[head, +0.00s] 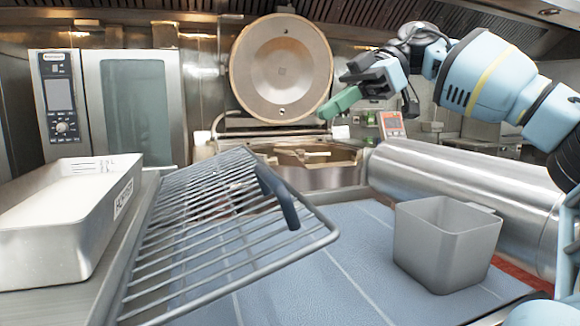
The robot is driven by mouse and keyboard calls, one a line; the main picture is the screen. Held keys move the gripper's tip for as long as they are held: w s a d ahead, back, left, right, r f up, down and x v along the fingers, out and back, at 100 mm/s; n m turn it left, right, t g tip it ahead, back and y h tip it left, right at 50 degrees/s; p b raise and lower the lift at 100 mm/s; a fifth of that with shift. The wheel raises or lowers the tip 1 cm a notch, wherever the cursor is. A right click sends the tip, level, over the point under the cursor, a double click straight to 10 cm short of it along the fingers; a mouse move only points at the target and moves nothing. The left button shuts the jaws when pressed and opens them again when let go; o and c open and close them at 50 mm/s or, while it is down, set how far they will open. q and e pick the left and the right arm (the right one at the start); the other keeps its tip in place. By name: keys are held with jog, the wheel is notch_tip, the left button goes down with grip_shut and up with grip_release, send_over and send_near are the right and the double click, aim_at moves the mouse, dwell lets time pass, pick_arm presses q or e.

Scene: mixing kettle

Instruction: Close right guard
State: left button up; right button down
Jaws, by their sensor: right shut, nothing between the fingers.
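A mixing kettle (320,177) stands at the back centre. Its round lid (262,75) is raised upright behind it. Metal parts show at the kettle's mouth, but I cannot make out a right guard among them. A wire grid (185,240) with a dark handle (277,196) lies slanted in the foreground; I cannot tell whether it is a guard. My right gripper (338,103), with green fingers, is shut and empty. It appears above the kettle, in front of the lid's lower right edge. My left gripper is not in view.
A metal tray (90,235) with a label stands at the left front. A grey open container (440,250) stands on the blue surface (335,290) at right. A large steel cylinder (455,190) lies behind it. An oven (125,110) stands at the back left.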

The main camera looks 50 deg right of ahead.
jog(key=x, duration=1)
jog(key=shift+s, duration=0.15)
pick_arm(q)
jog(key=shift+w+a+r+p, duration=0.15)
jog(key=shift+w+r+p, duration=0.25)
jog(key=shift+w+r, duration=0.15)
pick_arm(e)
jog(key=f, duration=0.2)
jog(key=d+f, duration=0.1)
jog(key=shift+s+f, duration=0.3)
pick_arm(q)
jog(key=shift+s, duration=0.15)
